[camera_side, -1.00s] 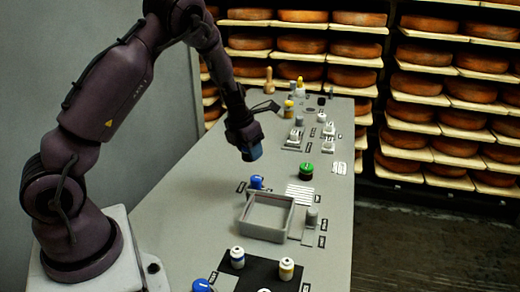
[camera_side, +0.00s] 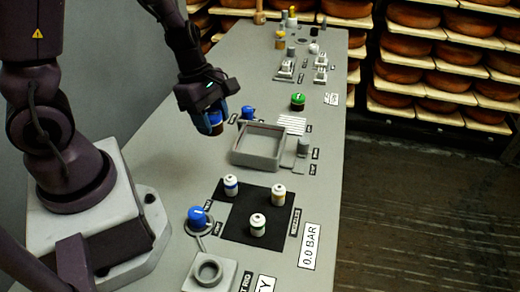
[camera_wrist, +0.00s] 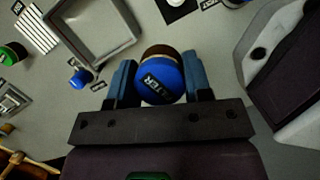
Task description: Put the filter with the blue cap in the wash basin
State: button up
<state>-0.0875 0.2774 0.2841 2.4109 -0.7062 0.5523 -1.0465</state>
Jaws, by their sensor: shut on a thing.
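My gripper (camera_side: 212,118) is shut on the filter with the blue cap (camera_wrist: 160,80). In the wrist view the round blue cap, with white lettering, sits between the two blue fingers, and a dark brown part shows beyond it. In the side view the filter (camera_side: 215,119) is mostly hidden by the fingers and hangs above the bench. The wash basin (camera_side: 252,163) is a square grey open tray, just right of the gripper in the side view. It also shows at the upper left of the wrist view (camera_wrist: 128,45). It looks empty.
A blue knob (camera_side: 248,113) stands close behind the basin, with a green button (camera_side: 298,101) beyond. A grey post (camera_side: 303,146) stands right of the basin. A black mat (camera_side: 240,210) with three capped bottles lies in front, beside another blue knob (camera_side: 196,216).

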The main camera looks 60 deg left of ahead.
jog(key=shift+s+d+f+m+g, duration=0.15)
jog(key=shift+s+m, duration=0.15)
jog(key=shift+m, duration=0.25)
jog(key=shift+s+d+m+g, duration=0.15)
jog(key=shift+s+m, duration=0.1)
jog(key=shift+m, duration=0.3)
jog(key=shift+w+a+f+m, duration=0.1)
jog(key=shift+w+a+m, duration=0.05)
jog(key=shift+w+m, duration=0.15)
jog(key=w+a+f, duration=0.2)
jog(key=w+f, duration=0.2)
jog(key=w, duration=0.5)
send_over(263, 152)
jog(key=s, duration=0.1)
jog(key=f, duration=0.5)
jog(key=shift+a, duration=0.4)
jog(key=shift+w+f, duration=0.15)
jog(key=shift+f, duration=0.05)
jog(key=shift+a+x, duration=0.2)
jog(key=shift+x, duration=0.65)
jog(key=shift+a+x, duration=0.2)
jog(key=shift+x, duration=0.6)
jog(key=shift+f, duration=0.15)
